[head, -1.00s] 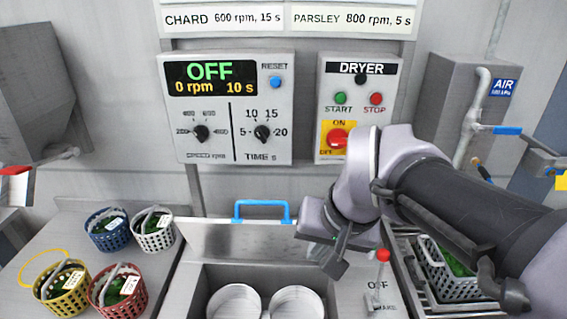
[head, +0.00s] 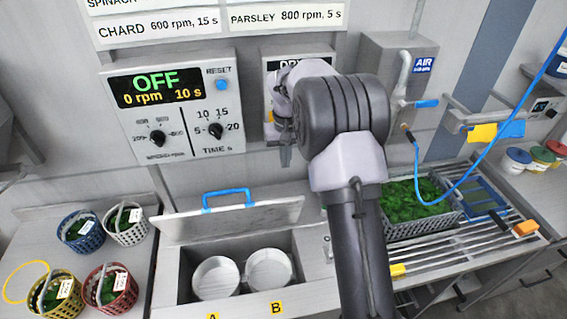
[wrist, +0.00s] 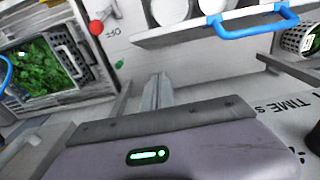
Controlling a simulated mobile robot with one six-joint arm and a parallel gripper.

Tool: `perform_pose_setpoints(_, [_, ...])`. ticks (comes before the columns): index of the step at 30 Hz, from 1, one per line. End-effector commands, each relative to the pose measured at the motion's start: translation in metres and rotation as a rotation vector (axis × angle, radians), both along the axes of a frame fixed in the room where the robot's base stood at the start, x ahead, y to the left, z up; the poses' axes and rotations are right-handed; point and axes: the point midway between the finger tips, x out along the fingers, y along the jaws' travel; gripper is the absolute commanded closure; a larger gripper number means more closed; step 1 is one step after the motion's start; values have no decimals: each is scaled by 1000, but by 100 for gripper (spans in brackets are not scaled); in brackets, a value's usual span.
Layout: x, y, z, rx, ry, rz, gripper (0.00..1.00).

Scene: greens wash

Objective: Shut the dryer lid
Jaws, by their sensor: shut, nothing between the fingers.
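The dryer lid (head: 232,221) stands open and tilted back behind the dryer well, with its blue handle (head: 229,199) on the top edge. Below it, two white drums (head: 215,278) sit uncovered in the well, above labels A and B. My gripper (head: 286,156) is shut and empty, up in front of the dryer control panel, right of the lid handle and apart from it. In the wrist view the shut fingers (wrist: 157,91) show below the lid (wrist: 205,30) and its blue handle (wrist: 262,20). My arm covers most of the control panel.
Several small baskets (head: 110,287) of greens stand on the left counter. A grey crate of greens (head: 420,205) sits on the slatted rack at right. A blue air hose (head: 480,188) hangs there. The speed and time control box (head: 180,108) is on the wall.

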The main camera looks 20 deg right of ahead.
Motion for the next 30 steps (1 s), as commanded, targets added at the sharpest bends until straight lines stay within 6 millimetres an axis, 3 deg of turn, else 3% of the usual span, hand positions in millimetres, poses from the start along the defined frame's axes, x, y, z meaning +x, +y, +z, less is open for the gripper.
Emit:
perform_pose_setpoints(3, [1,0,-30,1,4,0,100])
perform_pose_setpoints(11, [5,-1,-85,1,3,0,100])
perform_pose_setpoints(18, [-28,6,-91,0,0,0,100])
perform_pose_setpoints(30, [-32,7,-91,1,-1,-1,100])
